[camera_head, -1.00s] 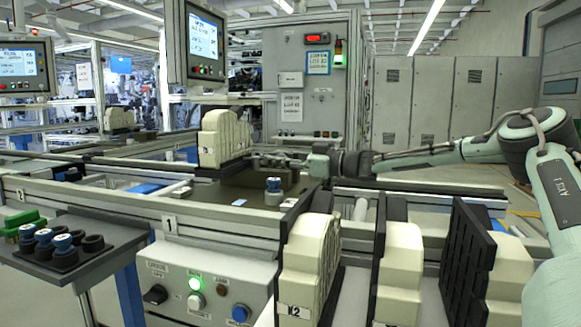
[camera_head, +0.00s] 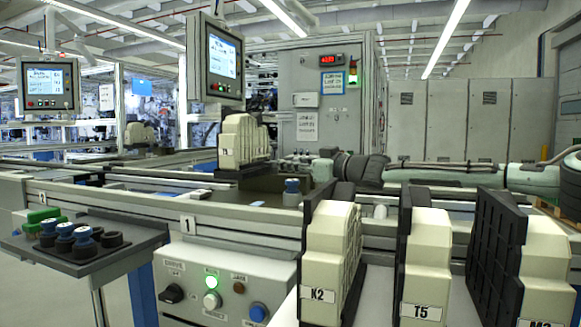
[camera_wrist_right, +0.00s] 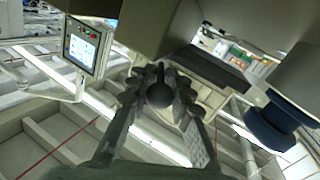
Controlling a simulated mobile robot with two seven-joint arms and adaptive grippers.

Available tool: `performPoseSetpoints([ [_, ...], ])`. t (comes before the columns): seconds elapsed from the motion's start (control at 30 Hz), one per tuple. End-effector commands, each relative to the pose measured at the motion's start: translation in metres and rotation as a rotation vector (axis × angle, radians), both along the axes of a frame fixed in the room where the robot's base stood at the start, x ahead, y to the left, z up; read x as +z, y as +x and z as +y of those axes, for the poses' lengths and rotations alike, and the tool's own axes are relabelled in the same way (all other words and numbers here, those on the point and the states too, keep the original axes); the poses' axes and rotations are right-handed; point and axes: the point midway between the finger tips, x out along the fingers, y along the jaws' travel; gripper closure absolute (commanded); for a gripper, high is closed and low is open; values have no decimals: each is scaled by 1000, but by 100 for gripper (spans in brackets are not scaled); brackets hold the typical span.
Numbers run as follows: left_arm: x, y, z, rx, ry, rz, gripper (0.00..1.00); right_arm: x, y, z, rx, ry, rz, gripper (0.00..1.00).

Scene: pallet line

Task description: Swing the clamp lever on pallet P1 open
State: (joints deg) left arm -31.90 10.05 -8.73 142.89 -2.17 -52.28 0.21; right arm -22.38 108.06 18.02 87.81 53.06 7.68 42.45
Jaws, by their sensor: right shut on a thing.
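Pallet P1 (camera_head: 262,184), dark and block-like, sits on the conveyor with a cream casting (camera_head: 240,142) standing upright on its left part. My right gripper (camera_head: 297,164) reaches in from the right, just right of the casting. In the right wrist view its two fingers (camera_wrist_right: 160,100) are shut on a dark round-ended handle, the clamp lever (camera_wrist_right: 159,92). The rest of the lever is hidden, so I cannot tell its angle. My left gripper is not in view.
A blue-capped fixture (camera_head: 292,187) stands close in front of my right gripper; it shows in the wrist view (camera_wrist_right: 275,122). Cream castings (camera_head: 333,236) between black dividers (camera_head: 497,245) fill the front right. A side shelf (camera_head: 85,255) holds several small parts. A monitor (camera_head: 222,62) hangs above.

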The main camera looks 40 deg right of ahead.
Motion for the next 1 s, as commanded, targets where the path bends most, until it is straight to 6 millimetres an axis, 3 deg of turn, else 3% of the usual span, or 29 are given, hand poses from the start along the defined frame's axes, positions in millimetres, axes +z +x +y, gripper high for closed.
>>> performPoseSetpoints([
  [0.17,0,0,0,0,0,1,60,1,0,1,3,-1,-1,100],
  [0.2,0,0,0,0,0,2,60,1,0,1,3,-1,-1,76],
  [0.37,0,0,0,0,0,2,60,0,0,1,2,-1,-1,57],
  [0.73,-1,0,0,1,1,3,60,1,-2,0,0,-1,-1,57],
  [1.0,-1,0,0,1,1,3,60,3,-21,-4,-1,-2,-5,57],
])
